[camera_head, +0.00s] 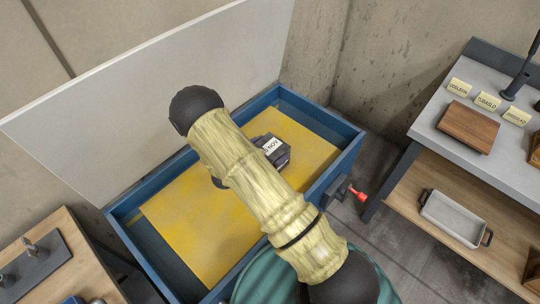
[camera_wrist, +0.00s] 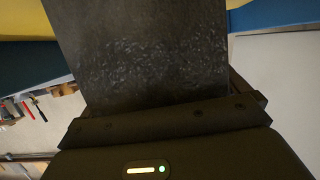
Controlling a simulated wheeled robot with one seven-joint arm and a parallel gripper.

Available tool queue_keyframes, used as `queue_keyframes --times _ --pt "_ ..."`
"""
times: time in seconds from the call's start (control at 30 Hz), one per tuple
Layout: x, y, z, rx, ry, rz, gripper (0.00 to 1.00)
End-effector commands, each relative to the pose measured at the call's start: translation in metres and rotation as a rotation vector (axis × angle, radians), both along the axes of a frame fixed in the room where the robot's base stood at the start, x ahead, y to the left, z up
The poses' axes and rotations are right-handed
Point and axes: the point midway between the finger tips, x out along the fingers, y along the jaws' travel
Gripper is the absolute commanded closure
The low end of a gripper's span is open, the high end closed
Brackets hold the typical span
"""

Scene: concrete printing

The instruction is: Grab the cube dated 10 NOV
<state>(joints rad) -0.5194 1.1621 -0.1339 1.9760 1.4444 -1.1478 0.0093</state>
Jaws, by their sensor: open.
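A dark cube (camera_head: 271,145) with a white label ending in "NOV" is in the blue tank, over its yellow floor (camera_head: 205,215). My arm covers much of the cube and the label's day number, so I cannot read the full date. In the wrist view a dark grey, rough concrete face (camera_wrist: 145,60) fills the upper middle, close in front of my gripper (camera_wrist: 168,128). My gripper is open. Its fingertips are hidden, and I cannot tell whether they touch the cube. In the head view my arm hides most of the gripper.
The blue tank (camera_head: 350,153) has raised walls, with a large pale panel (camera_head: 150,100) standing behind it. A red-handled valve (camera_head: 357,193) sticks out on its right. At right a bench (camera_head: 425,125) holds a wooden board (camera_head: 468,126) and yellow name cards. Another wooden table (camera_head: 75,250) stands lower left.

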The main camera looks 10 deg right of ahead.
Motion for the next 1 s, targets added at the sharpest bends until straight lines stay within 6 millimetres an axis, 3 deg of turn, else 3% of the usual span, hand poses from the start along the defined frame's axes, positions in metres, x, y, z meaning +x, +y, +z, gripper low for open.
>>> queue_keyframes --times 0.17,0.5,0.6,1.0 --pt "0.000 0.000 0.000 0.000 0.000 0.000 0.00" --pt "0.000 0.000 0.000 0.000 0.000 0.000 0.65" --pt "0.002 -0.001 0.005 -0.006 -0.010 -0.001 0.80" --pt "0.002 -0.001 0.011 -0.006 -0.011 -0.002 0.80"
